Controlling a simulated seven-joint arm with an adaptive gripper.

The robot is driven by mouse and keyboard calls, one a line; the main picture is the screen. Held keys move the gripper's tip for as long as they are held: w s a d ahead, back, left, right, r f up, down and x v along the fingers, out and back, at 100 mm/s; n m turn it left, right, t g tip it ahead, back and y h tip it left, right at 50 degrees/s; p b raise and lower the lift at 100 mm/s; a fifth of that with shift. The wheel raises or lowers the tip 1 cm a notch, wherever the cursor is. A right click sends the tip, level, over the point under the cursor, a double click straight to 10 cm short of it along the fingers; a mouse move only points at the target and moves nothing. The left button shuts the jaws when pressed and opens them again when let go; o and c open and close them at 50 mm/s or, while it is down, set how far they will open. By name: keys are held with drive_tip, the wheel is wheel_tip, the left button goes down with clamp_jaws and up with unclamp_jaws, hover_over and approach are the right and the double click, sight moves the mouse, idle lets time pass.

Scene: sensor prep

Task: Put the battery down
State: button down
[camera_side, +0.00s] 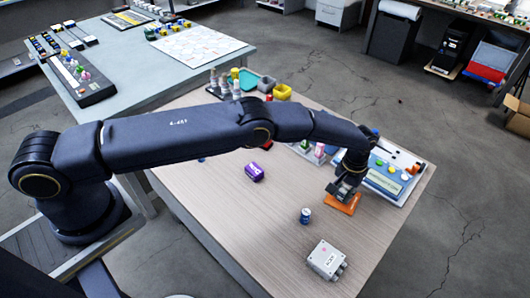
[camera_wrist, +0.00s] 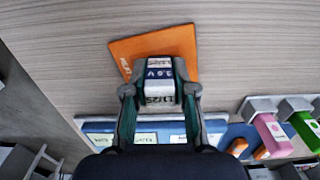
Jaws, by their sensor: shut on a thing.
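My gripper (camera_side: 343,191) is shut on the battery, low over an orange pad (camera_side: 350,207) at the right side of the table. In the wrist view the battery (camera_wrist: 159,73) is a white and blue block with printed lettering, one part reading like "3.6V", held between the two fingertips (camera_wrist: 158,92). The orange pad (camera_wrist: 183,42) shows behind and around it. I cannot tell whether the battery touches the pad. In the side view the gripper mostly hides the battery.
A white and blue panel (camera_side: 385,187) lies just behind the gripper. A small blue cylinder (camera_side: 305,216), a grey box (camera_side: 327,260) and a purple cylinder (camera_side: 254,172) stand or lie on the table. Pink and green pieces (camera_wrist: 303,130) sit in a rack. The front of the table is mostly clear.

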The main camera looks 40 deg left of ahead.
drive_tip(key=shift+f, duration=0.15)
drive_tip(key=c, duration=0.9)
unclamp_jaws()
drive_tip(key=shift+c, duration=0.2)
